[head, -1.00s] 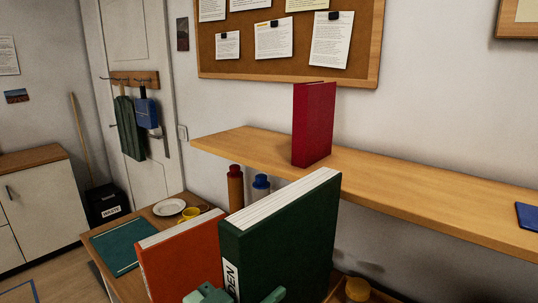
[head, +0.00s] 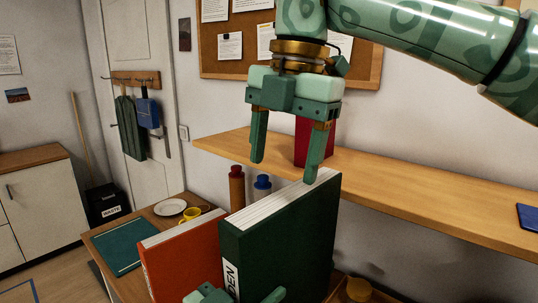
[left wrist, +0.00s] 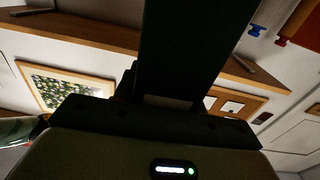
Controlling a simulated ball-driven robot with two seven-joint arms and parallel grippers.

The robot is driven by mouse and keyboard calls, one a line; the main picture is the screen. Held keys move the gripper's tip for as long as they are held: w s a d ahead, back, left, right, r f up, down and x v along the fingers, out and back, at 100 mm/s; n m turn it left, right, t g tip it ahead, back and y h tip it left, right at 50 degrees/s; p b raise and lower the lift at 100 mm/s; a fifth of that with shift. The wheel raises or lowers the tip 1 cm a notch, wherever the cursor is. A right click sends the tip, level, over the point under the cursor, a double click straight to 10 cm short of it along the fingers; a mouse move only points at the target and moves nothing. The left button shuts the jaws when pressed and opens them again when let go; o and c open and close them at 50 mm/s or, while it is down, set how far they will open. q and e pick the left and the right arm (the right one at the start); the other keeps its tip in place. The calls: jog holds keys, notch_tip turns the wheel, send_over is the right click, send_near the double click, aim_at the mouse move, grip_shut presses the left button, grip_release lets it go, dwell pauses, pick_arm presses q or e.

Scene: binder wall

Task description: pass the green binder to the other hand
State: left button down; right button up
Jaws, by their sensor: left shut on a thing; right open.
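The green binder (head: 290,235) stands upright at the bottom centre of the head view, white page edges up and a label on its spine. My left gripper (head: 240,296) is shut on its lower spine side; the view's bottom edge cuts off much of the grip. In the left wrist view the binder (left wrist: 195,45) is a dark shape above the gripper body. My right gripper (head: 284,171) is open and empty, fingers pointing down, just above the binder's top. One fingertip overlaps the top edge in the picture; I cannot tell whether it touches.
An orange-red binder (head: 182,258) is left of the green one. A red binder (head: 301,142) stands on the wall shelf (head: 420,190), partly behind my right gripper. The table behind holds a teal folder (head: 118,246), a plate (head: 170,207) and a yellow cup (head: 190,214).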

jog(key=shift+a+f+m+t+h, duration=0.3)
jog(key=shift+a+t+h, duration=0.55)
jog(key=shift+h, duration=0.35)
jog(key=shift+w+f+t+h, duration=0.1)
jog(key=shift+t+h, duration=0.4)
jog(key=shift+t, duration=0.05)
jog(key=shift+w+m+h, duration=0.15)
jog(key=shift+m+h, duration=0.15)
jog(key=shift+w+d+f+t, duration=0.15)
jog(key=shift+f+t, duration=0.2)
jog(key=shift+t, duration=0.05)
jog(key=x, duration=1.1)
jog(key=shift+d+f, duration=0.15)
